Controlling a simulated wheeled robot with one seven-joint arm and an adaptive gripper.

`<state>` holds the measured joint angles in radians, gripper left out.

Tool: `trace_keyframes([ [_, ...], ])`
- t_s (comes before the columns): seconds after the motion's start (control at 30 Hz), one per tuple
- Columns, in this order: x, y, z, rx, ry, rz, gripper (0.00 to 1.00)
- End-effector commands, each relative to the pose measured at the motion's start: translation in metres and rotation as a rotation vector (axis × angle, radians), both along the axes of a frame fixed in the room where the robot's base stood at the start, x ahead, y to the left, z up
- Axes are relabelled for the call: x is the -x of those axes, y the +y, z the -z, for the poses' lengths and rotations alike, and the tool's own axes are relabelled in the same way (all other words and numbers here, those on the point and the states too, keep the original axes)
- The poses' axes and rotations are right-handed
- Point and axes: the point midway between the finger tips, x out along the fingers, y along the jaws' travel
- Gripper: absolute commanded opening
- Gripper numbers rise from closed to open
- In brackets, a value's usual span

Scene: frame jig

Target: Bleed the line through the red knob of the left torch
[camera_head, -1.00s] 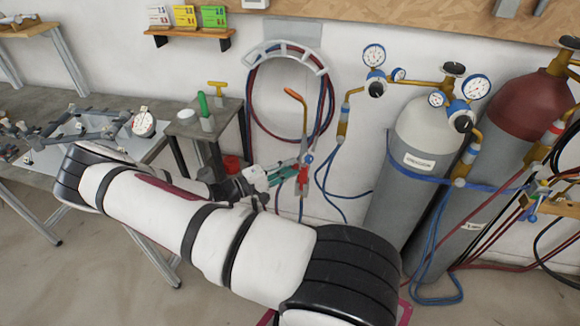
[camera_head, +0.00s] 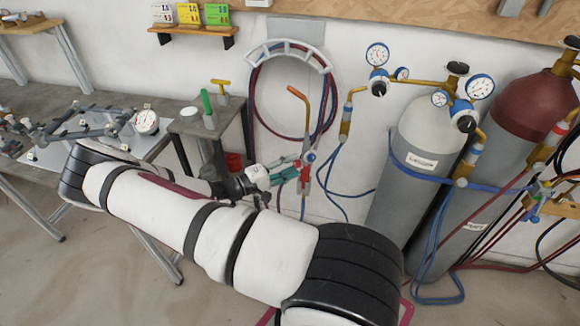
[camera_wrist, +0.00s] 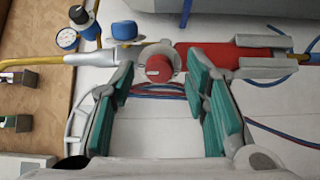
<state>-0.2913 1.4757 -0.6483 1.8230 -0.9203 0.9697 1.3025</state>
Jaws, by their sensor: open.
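The left torch, with a copper tip (camera_head: 297,95) and a red handle (camera_head: 304,186), stands upright in front of the white wall. In the wrist view it lies sideways across the top, red handle (camera_wrist: 225,55) to the right. Its round red knob (camera_wrist: 159,68) faces the camera, and its blue knob (camera_wrist: 124,29) is beyond it. My gripper (camera_head: 292,173) is at the torch's left side in the head view. In the wrist view my gripper (camera_wrist: 160,78) is open, its teal fingers on either side of the red knob with gaps showing. Contact is not visible.
A hose hanger (camera_head: 290,50) with red and blue hoses is behind the torch. Grey (camera_head: 400,180) and maroon-topped (camera_head: 525,110) cylinders with gauges stand to the right. A small table (camera_head: 208,125) and a frame jig bench (camera_head: 45,175) are to the left.

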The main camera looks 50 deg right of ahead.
Motion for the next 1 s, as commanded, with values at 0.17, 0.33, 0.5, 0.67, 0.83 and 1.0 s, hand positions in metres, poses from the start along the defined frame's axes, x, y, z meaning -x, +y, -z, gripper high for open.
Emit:
trace_keyframes([
  [0.17, -0.007, 0.015, 0.000, -0.001, -0.001, -0.003, 0.42],
  [0.33, -0.021, 0.047, 0.000, -0.002, -0.003, -0.005, 0.42],
  [0.5, -0.033, 0.078, 0.001, -0.001, -0.002, -0.004, 0.42],
  [0.67, -0.041, 0.099, 0.001, -0.001, 0.000, -0.002, 0.42],
  [0.83, -0.045, 0.110, 0.001, -0.001, 0.000, -0.001, 0.42],
  [1.0, -0.045, 0.111, 0.000, -0.001, 0.000, 0.000, 0.42],
])
